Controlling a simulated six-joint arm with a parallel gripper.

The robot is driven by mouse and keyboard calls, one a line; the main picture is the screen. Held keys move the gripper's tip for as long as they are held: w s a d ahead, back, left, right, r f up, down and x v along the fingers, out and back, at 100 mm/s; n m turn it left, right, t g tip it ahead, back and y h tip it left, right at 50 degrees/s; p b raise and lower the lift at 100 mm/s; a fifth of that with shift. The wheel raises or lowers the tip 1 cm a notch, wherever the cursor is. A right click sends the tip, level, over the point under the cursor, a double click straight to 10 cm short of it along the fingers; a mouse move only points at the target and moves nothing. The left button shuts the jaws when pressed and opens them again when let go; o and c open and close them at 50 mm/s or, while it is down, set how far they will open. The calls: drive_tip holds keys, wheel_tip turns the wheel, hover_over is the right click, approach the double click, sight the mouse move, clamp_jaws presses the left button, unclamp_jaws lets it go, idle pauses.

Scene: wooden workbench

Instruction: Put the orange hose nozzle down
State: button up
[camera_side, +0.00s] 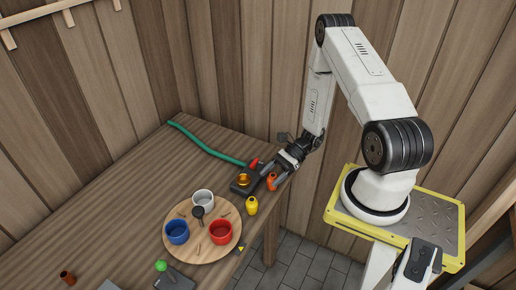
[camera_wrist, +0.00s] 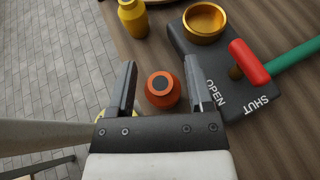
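The orange hose nozzle (camera_side: 271,182) appears upright by the bench's right edge, beside a dark block. In the wrist view the nozzle (camera_wrist: 162,90) shows from above, with a dark round top. My gripper (camera_side: 283,172) is low at the nozzle. In the wrist view the gripper's fingers (camera_wrist: 161,80) are spread on either side of the nozzle, with a gap visible on each side. The nozzle's foot is hidden, so its contact with the bench cannot be seen clearly.
The dark block (camera_wrist: 240,103) marked OPEN and SHUT carries a gold ring (camera_wrist: 205,22) and a red piece (camera_wrist: 250,62) on the green hose (camera_side: 205,145). A yellow nozzle (camera_side: 251,205) stands close by. A round wooden board (camera_side: 180,247) holds several cups.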

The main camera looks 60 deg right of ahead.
drive_tip(key=shift+r, duration=0.1)
drive_tip(key=shift+r, duration=0.1)
drive_tip(key=shift+v, duration=3.75)
drive_tip(key=shift+w+a+r+n+g, duration=0.15)
drive_tip(key=shift+a+r+n+g, duration=0.2)
drive_tip(key=shift+n+g, duration=0.2)
drive_tip(key=w+a+r+n+g+h, duration=0.1)
drive_tip(key=w+a+r+n+h, duration=0.2)
drive_tip(key=a+r+n+h, duration=0.9)
drive_tip(key=a+r+n, duration=0.3)
drive_tip(key=a+n, duration=0.1)
drive_tip(key=n, duration=0.5)
drive_tip(key=shift+a+r+g+h, duration=0.3)
drive_tip(key=shift+r+g, duration=0.05)
